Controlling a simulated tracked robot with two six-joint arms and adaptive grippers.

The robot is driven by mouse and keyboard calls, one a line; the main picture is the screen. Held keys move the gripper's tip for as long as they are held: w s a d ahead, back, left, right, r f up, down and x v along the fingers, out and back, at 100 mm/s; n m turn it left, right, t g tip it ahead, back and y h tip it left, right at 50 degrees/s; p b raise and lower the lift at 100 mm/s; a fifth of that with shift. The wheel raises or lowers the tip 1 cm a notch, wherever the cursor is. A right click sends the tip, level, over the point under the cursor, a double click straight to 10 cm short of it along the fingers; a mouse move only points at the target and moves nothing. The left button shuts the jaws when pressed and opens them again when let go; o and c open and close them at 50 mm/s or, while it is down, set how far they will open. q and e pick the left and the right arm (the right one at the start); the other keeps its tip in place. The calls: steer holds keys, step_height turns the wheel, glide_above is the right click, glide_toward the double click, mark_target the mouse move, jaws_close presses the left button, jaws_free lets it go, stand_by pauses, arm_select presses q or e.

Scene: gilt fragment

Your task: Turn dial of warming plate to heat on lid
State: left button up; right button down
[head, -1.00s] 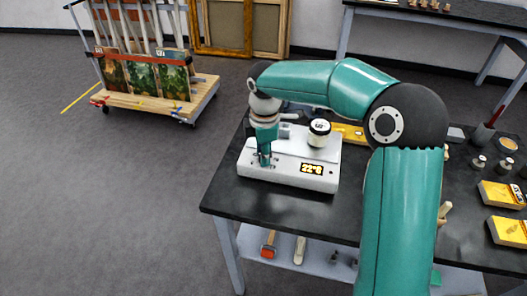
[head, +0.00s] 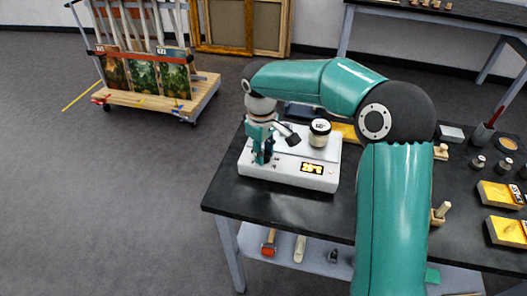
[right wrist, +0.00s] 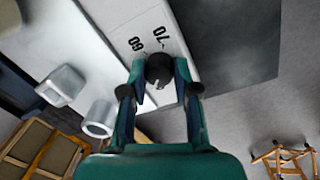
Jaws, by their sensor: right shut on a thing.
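My right gripper (head: 262,158) points down at the plate's left part, hiding the dial in the head view. In the right wrist view its fingertips (right wrist: 158,80) are shut on the black dial (right wrist: 158,67), beside printed numbers, one reading 70. My left gripper is out of view.
The black table (head: 285,207) has yellow boxes (head: 500,195), wooden pieces (head: 440,213) and a brush cup (head: 483,133) on the right. A hammer (head: 268,241) lies on the lower shelf. A cart with paintings (head: 140,75) stands back left; floor between is clear.

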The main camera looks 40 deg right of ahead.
steer(key=m, duration=0.5)
steer(key=shift+w+r+m, duration=0.1)
steer(key=shift+w+m, duration=0.05)
steer(key=shift+m, duration=0.15)
steer(key=m, duration=0.5)
steer(key=shift+d+g, duration=0.1)
steer(key=shift+g, duration=0.2)
steer(key=m, duration=0.5)
steer(key=shift+m+y, duration=0.3)
steer(key=shift+m, duration=0.1)
steer(key=m, duration=0.5)
steer(key=shift+d, duration=0.1)
steer(key=c, duration=0.9)
jaws_free()
steer(key=shift+o, duration=0.2)
step_height(320, 180, up, 12)
steer(key=shift+w, duration=0.35)
